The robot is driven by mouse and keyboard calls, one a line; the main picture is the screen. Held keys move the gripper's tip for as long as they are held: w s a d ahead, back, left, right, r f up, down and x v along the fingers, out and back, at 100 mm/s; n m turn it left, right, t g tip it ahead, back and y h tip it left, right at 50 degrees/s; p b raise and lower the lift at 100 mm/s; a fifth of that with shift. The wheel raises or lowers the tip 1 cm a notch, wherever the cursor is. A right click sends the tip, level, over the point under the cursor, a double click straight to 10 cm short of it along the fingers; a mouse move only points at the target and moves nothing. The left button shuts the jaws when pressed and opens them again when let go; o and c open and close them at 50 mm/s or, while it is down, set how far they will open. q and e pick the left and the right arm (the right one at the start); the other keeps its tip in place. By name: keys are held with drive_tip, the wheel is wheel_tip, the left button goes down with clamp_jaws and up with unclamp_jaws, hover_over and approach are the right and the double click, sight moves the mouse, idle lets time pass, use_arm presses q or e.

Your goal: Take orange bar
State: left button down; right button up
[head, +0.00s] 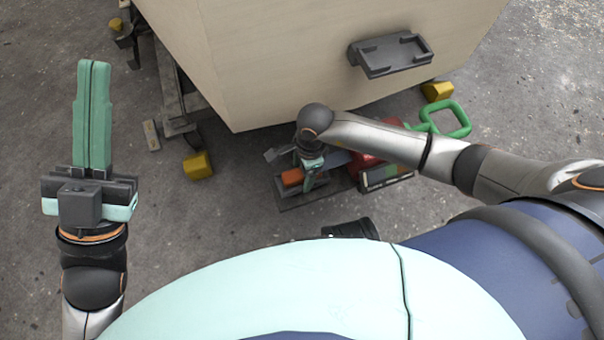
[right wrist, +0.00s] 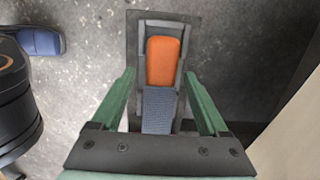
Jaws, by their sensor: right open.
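The orange bar (head: 292,177) lies in a dark grey tray on the floor near the hull's lower edge. In the right wrist view the orange bar (right wrist: 163,60) is fully seen from above, in the far part of the tray (right wrist: 133,40), with a ribbed blue-grey piece on the near side of it. My right gripper (head: 309,178) is above the tray; in its wrist view the open green fingers (right wrist: 159,76) are on either side of the tray, apart from the bar. My left gripper (head: 93,66) is shut and empty, at the far left.
The plywood hull (head: 270,60) with a grey bracket (head: 390,55) stands behind the tray. A red object (head: 362,168) and a green handle (head: 452,118) are to the right. Yellow blocks (head: 198,166) lie around the hull. The floor between my left gripper and the tray is mostly clear.

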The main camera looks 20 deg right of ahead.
drive_tip(key=shift+c, duration=0.4)
clamp_jaws()
drive_tip(key=shift+r, duration=0.1)
